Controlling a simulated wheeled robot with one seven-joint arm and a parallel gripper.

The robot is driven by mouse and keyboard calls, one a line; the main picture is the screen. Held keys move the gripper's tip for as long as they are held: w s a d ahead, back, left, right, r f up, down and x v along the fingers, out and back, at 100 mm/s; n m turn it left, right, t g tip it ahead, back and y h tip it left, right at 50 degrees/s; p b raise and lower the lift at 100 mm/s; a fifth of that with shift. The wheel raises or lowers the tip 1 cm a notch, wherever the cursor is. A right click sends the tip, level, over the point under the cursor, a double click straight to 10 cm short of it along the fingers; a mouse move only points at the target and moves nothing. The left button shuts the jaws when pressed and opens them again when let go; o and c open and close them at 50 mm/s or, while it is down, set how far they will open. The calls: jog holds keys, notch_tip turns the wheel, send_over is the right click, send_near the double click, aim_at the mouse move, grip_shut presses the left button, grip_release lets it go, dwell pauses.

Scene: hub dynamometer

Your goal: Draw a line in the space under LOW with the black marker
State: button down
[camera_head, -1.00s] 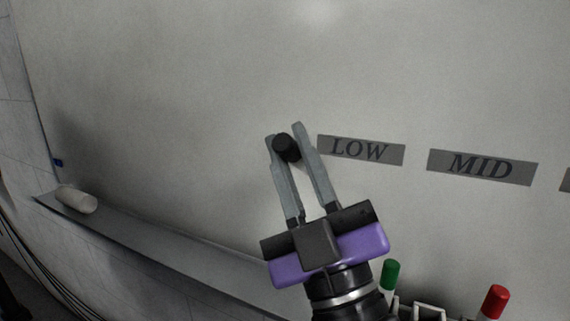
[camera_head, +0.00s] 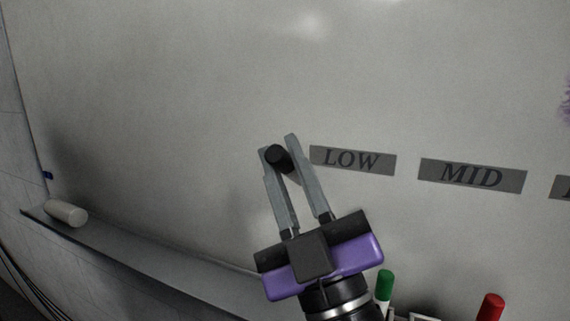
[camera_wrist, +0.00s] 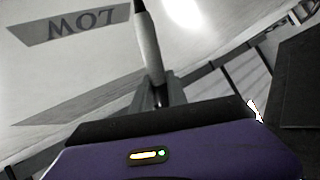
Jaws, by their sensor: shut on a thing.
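My gripper (camera_head: 280,150) is shut on the black marker (camera_head: 278,158), whose black end shows between the fingertips in the head view. In the wrist view the marker (camera_wrist: 147,50) has a pale barrel and a dark tip at the top edge. The LOW label (camera_head: 352,160) is a grey strip on the whiteboard (camera_head: 180,110). My gripper and marker appear just left of it in the head view. The label also shows at upper left in the wrist view (camera_wrist: 75,22). I see no line on the board near LOW. Whether the marker touches the board, I cannot tell.
The MID label (camera_head: 472,176) is right of LOW, with part of a third label (camera_head: 561,188) at the right edge. A white cylinder (camera_head: 66,213) lies on the ledge (camera_head: 150,247). Green-capped (camera_head: 385,282) and red-capped (camera_head: 491,307) markers stand at lower right.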

jog(key=shift+w+d+b, duration=0.25)
jog(key=shift+w+b, duration=0.25)
jog(key=shift+w, duration=0.3)
dwell(0.6)
jog(key=shift+s+d+b, duration=0.35)
jog(key=shift+d+b, duration=0.2)
jog(key=shift+d, duration=0.1)
jog(key=shift+s+d+b, duration=0.15)
jog(key=shift+d+b, duration=0.4)
jog(key=shift+d, duration=0.1)
jog(key=shift+d, duration=0.15)
jog(key=shift+s+d+b, duration=0.2)
jog(key=shift+d+b, duration=0.35)
jog(key=shift+b, duration=0.05)
